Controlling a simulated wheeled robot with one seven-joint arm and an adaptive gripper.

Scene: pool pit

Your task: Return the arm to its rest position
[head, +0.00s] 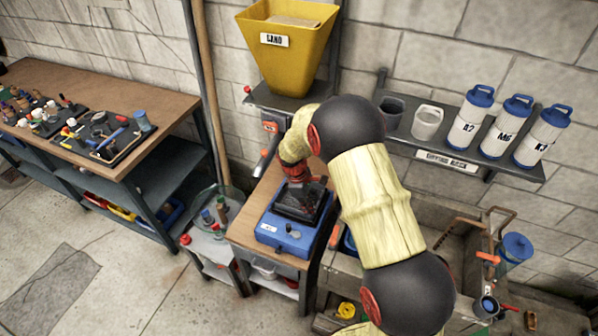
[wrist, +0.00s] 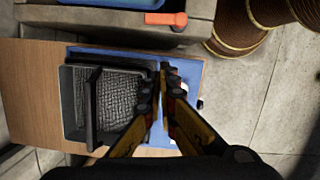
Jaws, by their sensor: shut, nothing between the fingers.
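In the wrist view my gripper (wrist: 166,82) has its yellow and black fingers together at the tips, with nothing held. It is over the blue device (wrist: 187,72), beside the right edge of a dark tray (wrist: 68,105) with a grey textured inside. In the head view my pale arm (head: 372,190) bends down to the small wooden bench, its red wrist part above the blue device (head: 285,236) and black tray (head: 300,203). The fingers are hard to make out there. I cannot tell whether the fingertips touch the device.
A yellow sand hopper (head: 287,45) stands behind the arm. A shelf (head: 455,157) with several white, blue-lidded canisters is at right. A sink-like trough (head: 470,245) lies below it. A workbench (head: 100,88) with tools is at left. The floor (head: 110,270) at front left is clear.

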